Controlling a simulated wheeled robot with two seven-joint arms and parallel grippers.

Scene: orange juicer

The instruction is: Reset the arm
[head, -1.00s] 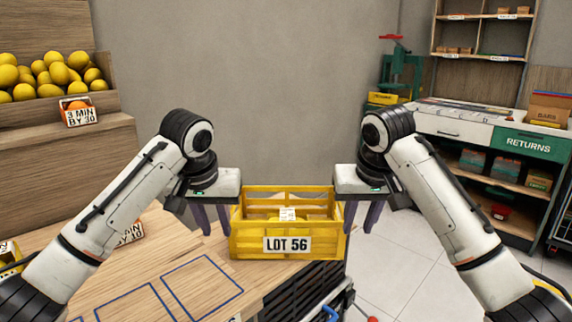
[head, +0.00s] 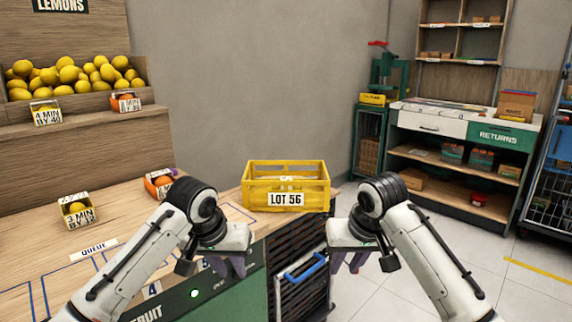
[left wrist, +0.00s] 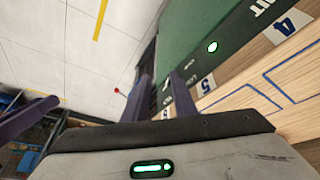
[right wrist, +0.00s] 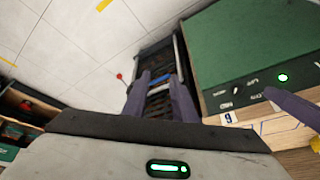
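My left gripper (head: 230,267) hangs in front of the wooden counter in the head view. Its two purple fingers stand apart with nothing between them in the left wrist view (left wrist: 163,95). My right gripper (head: 347,263) hangs to the right of the counter's end, over the floor side. Its fingers are also apart and empty in the right wrist view (right wrist: 160,98). Both grippers are nearer to me than the yellow crate labelled LOT 56 (head: 258,200) and do not touch it. The crate stands upright on the counter's far right end.
The wooden counter (head: 120,207) holds small boxes of fruit, one (head: 77,210) at the left. A green front panel (head: 200,293) and a dark slatted rack (head: 300,270) lie close to my grippers. Free tiled floor (head: 440,262) lies to the right, before the returns bench (head: 508,138).

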